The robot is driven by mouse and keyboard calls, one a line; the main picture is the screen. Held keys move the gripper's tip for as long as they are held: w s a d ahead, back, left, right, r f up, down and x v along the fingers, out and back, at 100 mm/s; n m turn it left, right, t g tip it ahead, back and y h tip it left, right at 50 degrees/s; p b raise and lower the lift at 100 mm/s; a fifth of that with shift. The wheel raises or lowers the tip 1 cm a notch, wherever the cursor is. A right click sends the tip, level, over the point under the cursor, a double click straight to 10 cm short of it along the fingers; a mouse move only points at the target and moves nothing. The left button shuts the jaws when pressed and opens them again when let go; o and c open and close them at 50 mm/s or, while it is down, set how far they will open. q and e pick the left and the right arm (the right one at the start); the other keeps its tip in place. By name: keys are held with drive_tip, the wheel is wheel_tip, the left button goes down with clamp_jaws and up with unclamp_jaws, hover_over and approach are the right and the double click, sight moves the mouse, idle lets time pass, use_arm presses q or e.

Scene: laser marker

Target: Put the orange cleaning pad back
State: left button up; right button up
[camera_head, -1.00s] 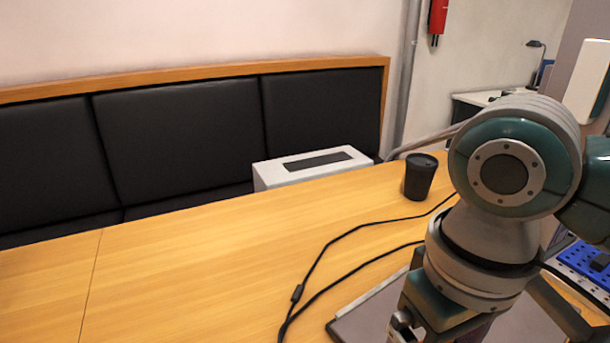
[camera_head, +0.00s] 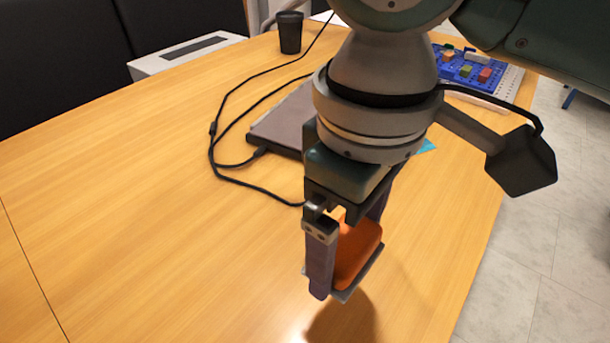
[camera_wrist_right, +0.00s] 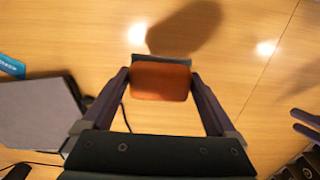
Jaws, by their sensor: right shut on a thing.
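The orange cleaning pad (camera_head: 355,248) is between the fingers of my right gripper (camera_head: 348,268) in the head view. It has a grey layer along its lower side. The gripper is shut on it and holds it above the wooden table, where a shadow falls below. In the right wrist view the orange pad (camera_wrist_right: 160,81) spans between the two fingertips of the right gripper (camera_wrist_right: 160,84), with a dark grey edge at its far side. My left gripper does not show in the head view. At the right edge of the wrist view, dark finger-like parts show; I cannot tell what they are.
A closed grey laptop (camera_head: 285,122) with a black cable lies behind the gripper. A black cup (camera_head: 290,33) and a blue board with coloured blocks (camera_head: 465,70) stand farther back. A white box (camera_head: 185,54) is beyond the table (camera_head: 130,210). The table's front left is clear.

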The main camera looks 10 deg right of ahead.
sight(336, 304)
use_arm(q)
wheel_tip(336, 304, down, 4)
drive_tip(key=b, duration=0.2)
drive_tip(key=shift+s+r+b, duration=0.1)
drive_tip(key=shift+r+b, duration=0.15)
drive_tip(key=shift+b, duration=0.15)
use_arm(e)
wheel_tip(336, 304, down, 10)
drive_tip(key=shift+f, duration=0.15)
drive_tip(key=o, duration=0.8)
drive_tip(key=shift+o, duration=0.2)
wheel_tip(336, 304, up, 12)
drive_tip(key=p, duration=0.4)
drive_tip(key=s+a+f+m+t+y, duration=0.1)
drive_tip(key=s+a+f+t+y, duration=0.1)
drive_tip(key=s+a+y, duration=0.3)
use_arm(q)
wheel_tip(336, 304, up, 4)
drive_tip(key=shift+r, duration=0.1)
use_arm(e)
drive_tip(key=s+d+m+h, duration=0.2)
drive_tip(key=s+d, duration=0.1)
drive_tip(key=d, duration=0.4)
drive_tip(key=s+d+f+m+t+h, duration=0.1)
drive_tip(key=s+d+m+h, duration=0.1)
drive_tip(key=s+d, duration=0.2)
drive_tip(key=d, duration=0.3)
drive_tip(key=shift+d+m+t+h, duration=0.15)
drive_tip(key=shift+m+t+h, duration=0.15)
drive_tip(key=shift+h, duration=0.1)
